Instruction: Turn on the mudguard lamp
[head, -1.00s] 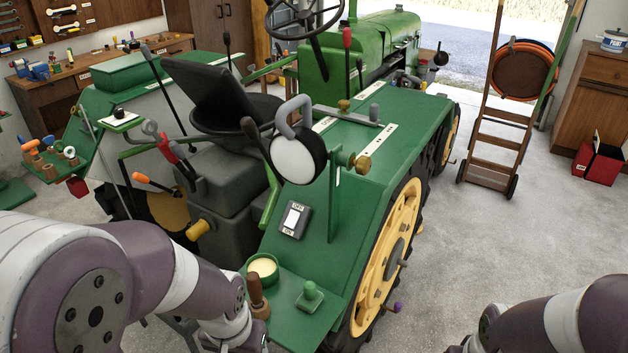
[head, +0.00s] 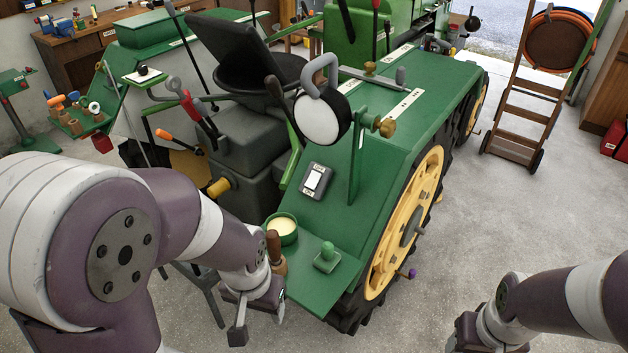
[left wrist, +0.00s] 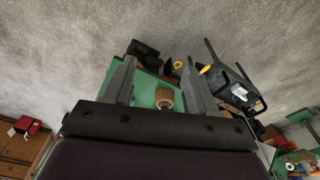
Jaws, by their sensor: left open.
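The round mudguard lamp (head: 318,118), with a pale face and a dark rim, hangs from a grey bent pipe above the green mudguard (head: 395,140). I cannot tell from its face whether it is lit. Below it, a grey switch box with a white rocker (head: 315,180) sits on the sloping green panel, with small labels above and below the rocker. My left gripper (head: 259,320) is open, low beside the panel's front edge and apart from the switch. In the left wrist view its fingers (left wrist: 159,66) stand apart with nothing held. My right gripper's fingers are out of view.
Near my left gripper, a wooden handle (head: 274,250), a green cup of pale contents (head: 282,228) and a green knob (head: 327,257) stand on the panel. Brass knobs and levers project near the lamp. Concrete floor (head: 400,315) is free to the right.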

